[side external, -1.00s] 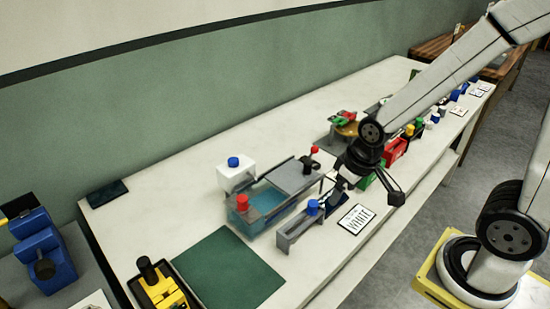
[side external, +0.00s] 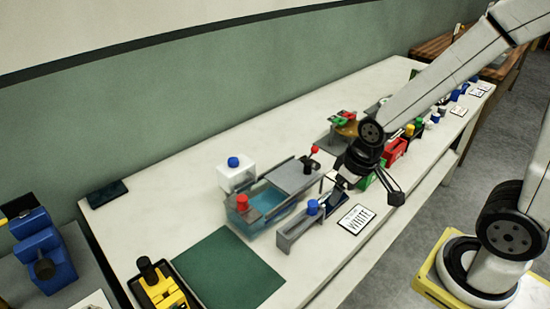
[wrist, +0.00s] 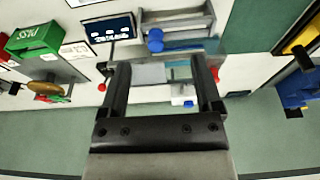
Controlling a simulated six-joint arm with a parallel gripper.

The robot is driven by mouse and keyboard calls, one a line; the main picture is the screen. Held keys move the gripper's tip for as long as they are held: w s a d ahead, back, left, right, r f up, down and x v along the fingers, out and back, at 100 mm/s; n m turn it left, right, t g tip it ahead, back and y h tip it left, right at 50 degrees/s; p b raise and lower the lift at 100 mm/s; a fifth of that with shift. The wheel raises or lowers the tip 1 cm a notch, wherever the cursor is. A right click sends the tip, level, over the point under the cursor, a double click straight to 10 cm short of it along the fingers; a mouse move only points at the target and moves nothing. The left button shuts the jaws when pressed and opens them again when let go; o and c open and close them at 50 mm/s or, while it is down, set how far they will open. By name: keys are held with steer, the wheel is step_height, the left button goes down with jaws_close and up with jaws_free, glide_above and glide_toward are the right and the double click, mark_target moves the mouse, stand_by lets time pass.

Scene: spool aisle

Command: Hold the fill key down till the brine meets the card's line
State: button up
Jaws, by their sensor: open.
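A clear-walled tank (side external: 268,222) holding blue-green liquid stands on the white bench in the side view. A red knob (side external: 242,202) sits at its left end, and it also shows near my right finger in the wrist view (wrist: 215,74). A card lettered WHITE (side external: 356,219) lies to the right of the tank. My gripper (wrist: 162,72) is open and empty, its fingers framing the tank's grey cover (wrist: 150,74). A dark blue panel (wrist: 108,27) with white markings lies beyond the left finger. I cannot tell which part is the fill key, nor read a line on the card.
A grey trough with a blue knob (side external: 312,207) stands in front of the tank. A white box (side external: 235,177) with a blue cap is behind it. A red-tipped lever (side external: 314,151) rises near the cover. A flat green mat (side external: 230,270) lies to the left.

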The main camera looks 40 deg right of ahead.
jaws_close()
stand_by(1.5)
